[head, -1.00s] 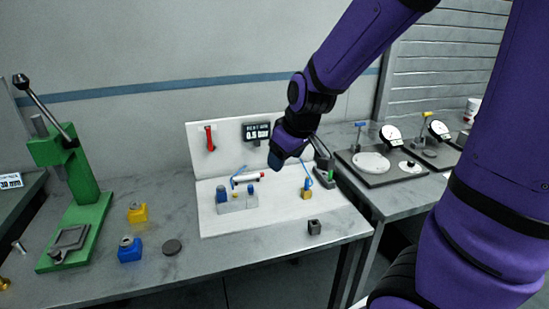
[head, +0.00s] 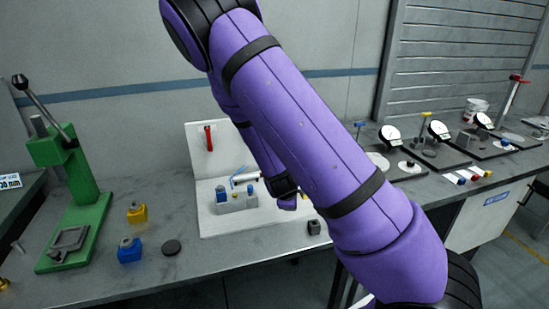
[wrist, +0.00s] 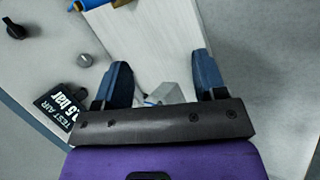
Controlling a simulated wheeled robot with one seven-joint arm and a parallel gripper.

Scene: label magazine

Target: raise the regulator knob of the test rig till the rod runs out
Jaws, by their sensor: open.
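The test rig (head: 215,222) is a white base with an upright back panel, partly hidden behind my arm. On the base are a grey block with blue fittings (head: 236,201) and a white cylinder (head: 246,178) with a blue tube. A grey knob (wrist: 84,60) and a black knob (wrist: 15,28) show there; I cannot tell which is the regulator's. My gripper is open, with a grey part (wrist: 172,93) visible between its fingers. I see no contact. The rod's state is unclear.
A red-handled item (head: 208,138) is on the back panel. A green press (head: 75,190), a yellow block (head: 137,211), a blue block (head: 129,249) and a dark disc (head: 172,247) stand left. A small dark block (head: 314,227) sits near the front edge. Gauge stands (head: 437,130) are right.

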